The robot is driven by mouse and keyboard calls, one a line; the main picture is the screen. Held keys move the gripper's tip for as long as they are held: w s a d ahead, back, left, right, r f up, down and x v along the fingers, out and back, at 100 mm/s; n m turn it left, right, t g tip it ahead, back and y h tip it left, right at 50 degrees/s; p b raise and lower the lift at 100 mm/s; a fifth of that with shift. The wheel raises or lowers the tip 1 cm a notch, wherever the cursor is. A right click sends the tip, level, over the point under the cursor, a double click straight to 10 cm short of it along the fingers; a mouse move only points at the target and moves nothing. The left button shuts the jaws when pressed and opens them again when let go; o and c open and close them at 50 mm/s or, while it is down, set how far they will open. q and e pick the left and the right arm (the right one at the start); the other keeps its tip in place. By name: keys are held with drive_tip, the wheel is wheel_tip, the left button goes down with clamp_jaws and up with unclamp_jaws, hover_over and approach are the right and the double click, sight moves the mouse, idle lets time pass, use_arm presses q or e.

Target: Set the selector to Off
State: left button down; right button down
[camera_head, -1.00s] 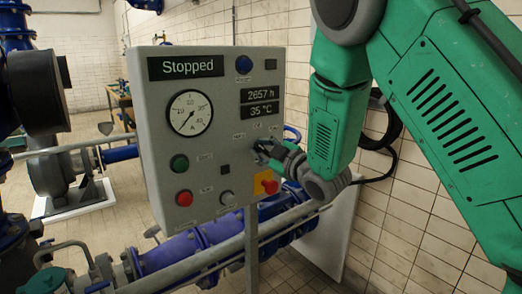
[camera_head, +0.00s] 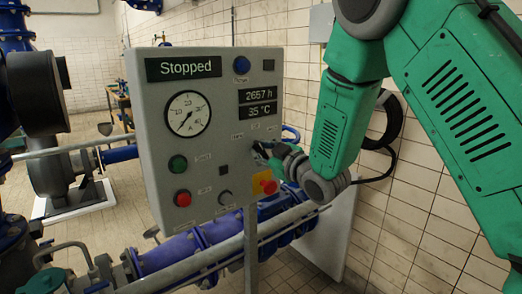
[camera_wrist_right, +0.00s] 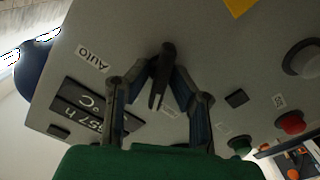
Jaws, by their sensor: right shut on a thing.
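The selector is a black knob on the right side of the grey control panel (camera_head: 222,105). My right gripper (camera_head: 268,150) is at it and mostly covers it in the head view. In the right wrist view, the selector's dark handle (camera_wrist_right: 163,72) stands between the two fingers of my right gripper (camera_wrist_right: 162,84), which are shut on it. A label "AUTO" (camera_wrist_right: 93,57) is beside the selector; another small label by the fingers is too blurred to read. The display (camera_head: 183,68) reads "Stopped". My left gripper is not in view.
Below the selector is a red button on a yellow plate (camera_head: 265,183), close under my gripper. Blue pipes (camera_head: 170,258) run beneath the panel; a tiled wall is at right.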

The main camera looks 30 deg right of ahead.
drive_tip(key=m, duration=0.5)
drive_tip(key=shift+f+m, duration=0.3)
drive_tip(key=shift+m, duration=0.4)
drive_tip(key=c, duration=1.6)
unclamp_jaws()
drive_tip(key=shift+w+d+f, duration=0.1)
drive_tip(key=shift+w, duration=0.2)
drive_tip(key=shift+s+r, duration=0.1)
drive_tip(key=shift+r, duration=0.1)
drive_tip(key=shift+s, duration=0.1)
drive_tip(key=shift+s, duration=0.25)
drive_tip(key=s+d, duration=0.1)
drive_tip(key=s, duration=1)
